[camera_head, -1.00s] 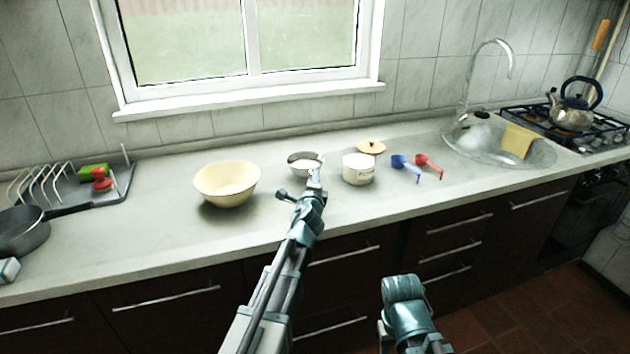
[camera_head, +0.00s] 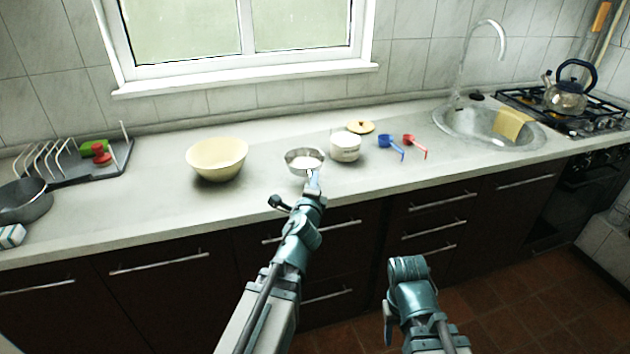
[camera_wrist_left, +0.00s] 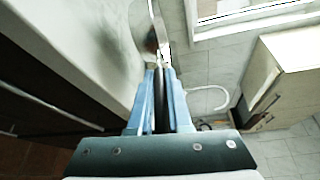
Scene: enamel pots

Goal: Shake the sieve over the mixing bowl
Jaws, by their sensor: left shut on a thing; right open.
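The sieve (camera_head: 304,162), a small metal bowl shape with white stuff in it, is right of the mixing bowl and not over it. My left gripper (camera_head: 314,178) is shut on its near side, at the handle. The left wrist view shows my fingers (camera_wrist_left: 160,90) closed, with part of the sieve's metal rim (camera_wrist_left: 143,22) beyond them. The cream mixing bowl (camera_head: 217,161) stands upright on the counter. My right gripper (camera_head: 388,325) hangs low in front of the cupboards, empty and mostly hidden by its own arm.
A white pot (camera_head: 345,147) stands close right of the sieve, with its cream lid (camera_head: 361,127) behind. Blue (camera_head: 390,143) and red (camera_head: 413,142) measuring scoops lie further right, before the sink (camera_head: 480,128). A dish rack (camera_head: 75,165) and pan (camera_head: 22,202) are left.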

